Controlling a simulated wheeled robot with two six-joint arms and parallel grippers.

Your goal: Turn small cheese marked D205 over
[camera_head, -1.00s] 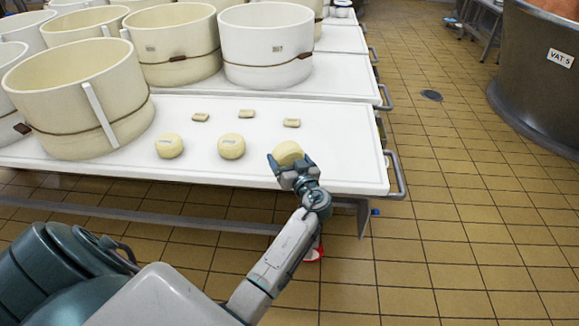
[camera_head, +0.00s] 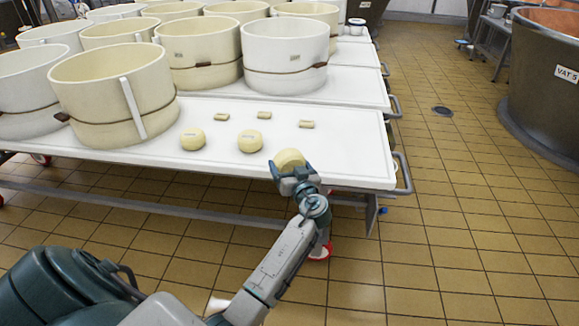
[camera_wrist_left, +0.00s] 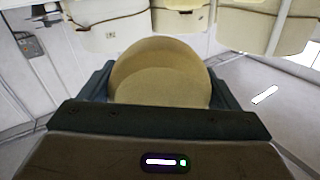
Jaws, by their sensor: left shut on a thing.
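My left gripper (camera_head: 294,175) is shut on a small round pale-yellow cheese (camera_head: 289,158) near the table's front edge. In the left wrist view the cheese (camera_wrist_left: 160,75) sits between the two fingers, showing a flat face and a rounded side. I cannot tell whether it touches the table. No label shows on it, so D205 cannot be read. Two similar small cheeses, one at left (camera_head: 193,139) and one in the middle (camera_head: 250,141), stand on the table with labels too small to read. My right gripper is not in view.
The white table (camera_head: 350,160) carries several large cream tubs (camera_head: 115,90) at the left and back. Three small pale pieces, left (camera_head: 221,117), middle (camera_head: 264,115) and right (camera_head: 306,124), lie behind the cheeses. The table's right end is clear. A vat (camera_head: 545,100) stands far right.

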